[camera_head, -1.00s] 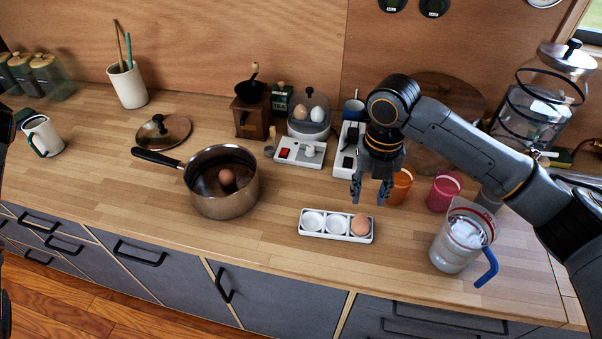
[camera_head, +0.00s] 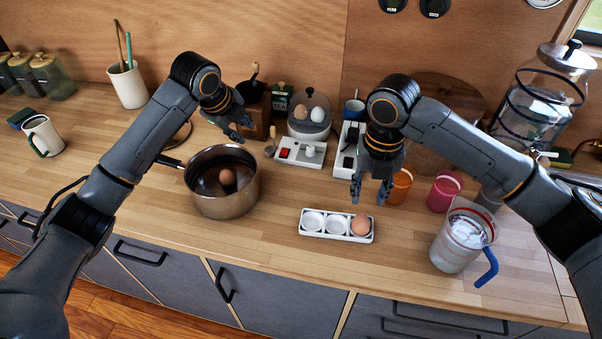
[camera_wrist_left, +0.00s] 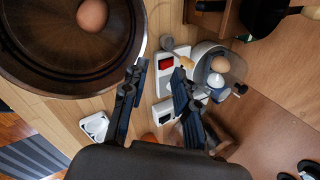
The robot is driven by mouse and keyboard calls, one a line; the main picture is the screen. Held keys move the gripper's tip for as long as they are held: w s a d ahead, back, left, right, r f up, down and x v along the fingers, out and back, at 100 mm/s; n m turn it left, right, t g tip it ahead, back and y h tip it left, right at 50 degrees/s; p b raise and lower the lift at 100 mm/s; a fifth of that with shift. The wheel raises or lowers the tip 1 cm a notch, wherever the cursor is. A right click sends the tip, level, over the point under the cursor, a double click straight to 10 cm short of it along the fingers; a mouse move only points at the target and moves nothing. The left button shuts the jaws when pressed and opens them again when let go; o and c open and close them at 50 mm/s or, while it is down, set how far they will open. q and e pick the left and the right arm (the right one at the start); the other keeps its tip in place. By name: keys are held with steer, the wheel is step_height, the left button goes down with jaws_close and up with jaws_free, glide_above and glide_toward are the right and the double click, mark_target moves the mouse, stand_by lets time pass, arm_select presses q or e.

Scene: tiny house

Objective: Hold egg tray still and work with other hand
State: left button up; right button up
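The white egg tray (camera_head: 336,236) lies on the counter near its front edge. A brown egg (camera_head: 360,225) sits in its right cup; the other two cups are empty. My right gripper (camera_head: 371,190) points down, open and empty, just above and behind the tray's right end. My left gripper (camera_head: 242,130) is above the counter behind the pot, open and empty; its spread fingers show in the left wrist view (camera_wrist_left: 155,90). A brown egg (camera_head: 227,177) lies in the steel pot (camera_head: 232,205). The egg cooker (camera_head: 309,117) holds a brown and a white egg under its clear lid.
A measuring jug (camera_head: 455,250) stands right of the tray. Orange (camera_head: 400,187) and pink (camera_head: 443,192) cups stand behind it. A red-switched power strip (camera_head: 300,152) lies behind the tray. The counter between pot and tray is clear.

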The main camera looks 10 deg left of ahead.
arm_select(q)
steer(key=s+d+m+g, duration=0.2)
steer(key=s+d+m, duration=0.25)
steer(key=d, duration=0.55)
steer(key=m+g+y, duration=0.1)
steer(key=m+g, duration=0.2)
steer(key=m, duration=0.6)
glide_above(301, 219)
steer(key=shift+n, duration=0.25)
step_height(301, 219, down, 13)
steer(key=shift+f, duration=0.2)
jaws_close()
